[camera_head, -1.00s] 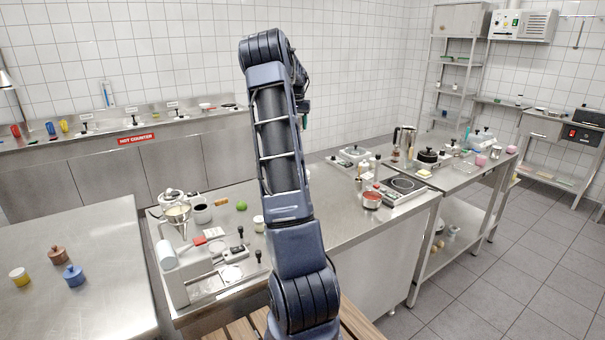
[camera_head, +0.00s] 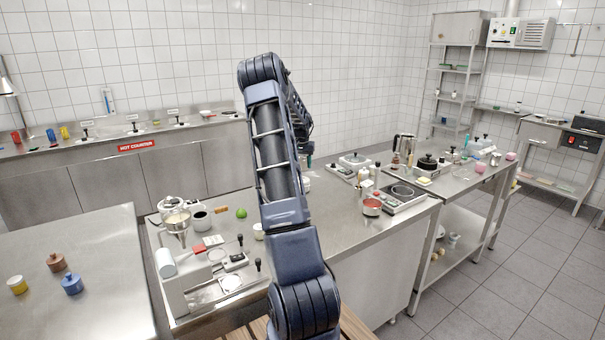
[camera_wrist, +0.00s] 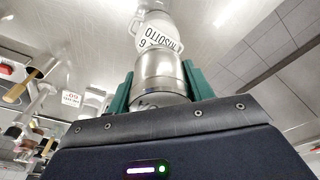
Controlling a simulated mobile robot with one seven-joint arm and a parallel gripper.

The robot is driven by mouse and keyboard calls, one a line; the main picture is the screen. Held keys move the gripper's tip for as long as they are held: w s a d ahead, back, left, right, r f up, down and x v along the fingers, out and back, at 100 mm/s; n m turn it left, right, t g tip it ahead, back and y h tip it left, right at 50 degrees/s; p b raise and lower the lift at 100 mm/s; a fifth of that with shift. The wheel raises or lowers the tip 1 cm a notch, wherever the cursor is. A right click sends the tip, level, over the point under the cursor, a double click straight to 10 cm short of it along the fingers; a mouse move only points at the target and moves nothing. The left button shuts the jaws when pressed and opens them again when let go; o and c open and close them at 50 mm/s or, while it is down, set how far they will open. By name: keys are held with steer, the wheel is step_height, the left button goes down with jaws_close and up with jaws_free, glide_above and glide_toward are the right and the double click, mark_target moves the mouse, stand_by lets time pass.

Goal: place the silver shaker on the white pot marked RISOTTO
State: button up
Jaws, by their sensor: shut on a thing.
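In the wrist view, my gripper (camera_wrist: 158,70) has its green fingers on both sides of the silver shaker (camera_wrist: 160,72) and is shut on it. The white pot marked RISOTTO (camera_wrist: 152,30) shows just beyond the shaker, its label upside down in this view. The shaker overlaps the pot's lower part in the picture; I cannot tell whether they touch. In the head view, my arm hides the shaker, and only a bit of green finger (camera_head: 309,160) shows at its right edge.
The steel worktop (camera_head: 335,225) runs below my arm.

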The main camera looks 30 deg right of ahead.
mark_target(302, 156)
steer(key=shift+f, duration=2.4)
steer(key=shift+f, duration=0.1)
steer(key=o, duration=1.1)
steer(key=shift+c, duration=0.2)
steer(key=r, duration=0.4)
steer(key=s+a+r, duration=0.1)
steer(key=r, duration=0.7)
steer(key=shift+s+a, duration=0.15)
steer(key=shift+a, duration=0.05)
steer(key=s+a+r+n+t+y, duration=0.1)
steer(key=s+a+r, duration=0.45)
steer(key=a, duration=0.35)
steer(key=s+a+r+n, duration=0.2)
steer(key=s+a+r, duration=0.2)
steer(key=s+a, duration=0.3)
steer(key=s+a+r+n+t+y, duration=0.1)
steer(key=s+a+r, duration=0.35)
steer(key=a, duration=0.55)
steer(key=s+a+f+n, duration=0.2)
steer(key=s+a, duration=0.6)
steer(key=s, duration=0.4)
steer(key=s+a+f+n+t, duration=0.1)
steer(key=s+a+n, duration=0.2)
steer(key=s+a, duration=0.5)
steer(key=s, duration=0.4)
steer(key=shift+f+h, duration=0.35)
steer(key=shift+h, duration=0.05)
